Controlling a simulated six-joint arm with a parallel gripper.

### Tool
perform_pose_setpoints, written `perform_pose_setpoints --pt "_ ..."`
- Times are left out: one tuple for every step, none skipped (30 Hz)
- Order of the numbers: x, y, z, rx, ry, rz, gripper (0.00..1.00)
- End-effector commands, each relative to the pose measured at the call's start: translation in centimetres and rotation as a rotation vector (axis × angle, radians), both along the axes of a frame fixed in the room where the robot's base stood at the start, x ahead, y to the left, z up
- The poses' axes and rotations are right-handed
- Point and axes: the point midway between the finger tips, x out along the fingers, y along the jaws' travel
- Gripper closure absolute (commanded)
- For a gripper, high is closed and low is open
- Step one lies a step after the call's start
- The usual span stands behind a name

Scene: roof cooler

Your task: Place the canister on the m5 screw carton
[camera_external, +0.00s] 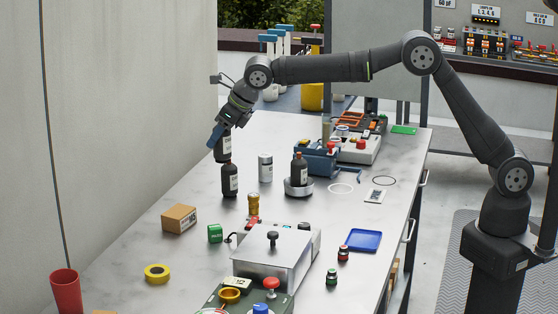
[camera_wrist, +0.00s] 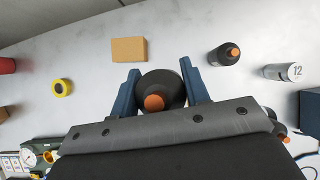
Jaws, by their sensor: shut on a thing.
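My gripper (camera_external: 214,136) is shut on a dark canister (camera_external: 223,150) with a pale label and holds it above the table. In the wrist view the gripper's two blue fingers (camera_wrist: 160,92) close on the sides of this canister (camera_wrist: 168,86), and its orange cap shows. A plain brown carton (camera_external: 179,219), which looks like the m5 screw carton, sits on the table to the left and nearer the external camera. In the wrist view this carton (camera_wrist: 129,50) lies ahead of the fingers, slightly left. Its print is too small to read.
A similar dark bottle (camera_external: 230,180) stands just below the held canister. A pale can (camera_external: 265,167) and a dark bottle (camera_external: 300,170) on a round dish stand to the right.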

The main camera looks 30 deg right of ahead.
Motion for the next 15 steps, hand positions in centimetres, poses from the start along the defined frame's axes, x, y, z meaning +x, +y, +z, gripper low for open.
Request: perform_pose_setpoints --pt "0.4 1.3 -0.2 0.002 0.000 0.003 0.89" --pt "0.6 2.0 -0.3 0.001 0.000 0.006 0.89" --pt "0.9 2.9 -0.4 0.003 0.000 0.008 0.89" --pt "1.1 3.5 -0.5 0.003 0.002 0.010 0.89" --pt "1.2 4.1 -0.6 0.004 0.001 0.013 0.89" --pt "1.4 4.9 -0.8 0.002 0.003 0.015 0.89" --pt "1.5 5.5 -1.0 0.003 0.002 0.018 0.89" --pt "1.6 6.1 -1.1 0.004 0.003 0.020 0.89" --pt "1.8 6.8 -1.2 0.005 0.003 0.023 0.89" --pt "1.9 7.3 -1.5 0.003 0.004 0.025 0.89" --pt "1.9 7.8 -1.6 0.005 0.004 0.027 0.89" --pt "2.0 8.3 -1.8 0.005 0.005 0.030 0.89" --pt "2.1 8.7 -2.0 0.005 0.006 0.031 0.89" --pt "2.1 9.1 -2.2 0.006 0.006 0.033 0.89" --pt "2.1 9.5 -2.3 0.006 0.007 0.036 0.89"
